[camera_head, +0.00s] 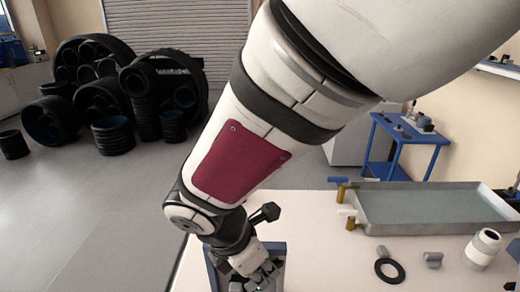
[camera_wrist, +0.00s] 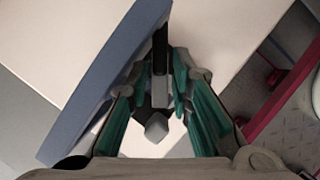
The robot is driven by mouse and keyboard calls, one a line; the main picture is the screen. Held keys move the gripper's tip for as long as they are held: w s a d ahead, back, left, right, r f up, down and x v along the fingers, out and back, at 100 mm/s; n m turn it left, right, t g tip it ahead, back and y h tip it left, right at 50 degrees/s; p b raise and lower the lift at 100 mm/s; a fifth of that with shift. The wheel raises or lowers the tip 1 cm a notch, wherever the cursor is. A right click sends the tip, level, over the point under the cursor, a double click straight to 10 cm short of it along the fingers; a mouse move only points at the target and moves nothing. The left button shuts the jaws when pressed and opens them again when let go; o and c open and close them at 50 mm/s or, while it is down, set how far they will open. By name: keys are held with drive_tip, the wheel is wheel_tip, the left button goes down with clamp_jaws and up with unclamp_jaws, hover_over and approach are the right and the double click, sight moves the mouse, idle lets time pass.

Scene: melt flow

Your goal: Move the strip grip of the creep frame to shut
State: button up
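The creep frame is a blue-grey upright (camera_head: 277,262) at the bottom of the head view, partly behind my arm. In the wrist view its broad blue-grey side (camera_wrist: 105,75) slants across the left. A grey lever with a blocky end (camera_wrist: 156,127) lies between my fingers beside that side, with a dark part above it. It looks like the strip grip's handle. My gripper (camera_wrist: 163,80) has its green-padded fingers on both sides of the lever. Whether the pads touch it is unclear. In the head view my gripper (camera_head: 258,281) is at the frame, cut by the lower edge.
A blue cart (camera_head: 405,135) and black pipe coils (camera_head: 110,90) stand beyond.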

drive_tip(key=shift+c, duration=0.2)
clamp_jaws()
drive_tip(key=shift+w+a+m+g+p, duration=0.1)
drive_tip(key=shift+m+g+p, duration=0.2)
drive_tip(key=shift+m, duration=0.5)
drive_tip(key=shift+w+a+m+g+p, duration=0.1)
drive_tip(key=shift+m+g+p, duration=0.2)
drive_tip(key=shift+m, duration=0.5)
drive_tip(key=shift+o, duration=0.2)
unclamp_jaws()
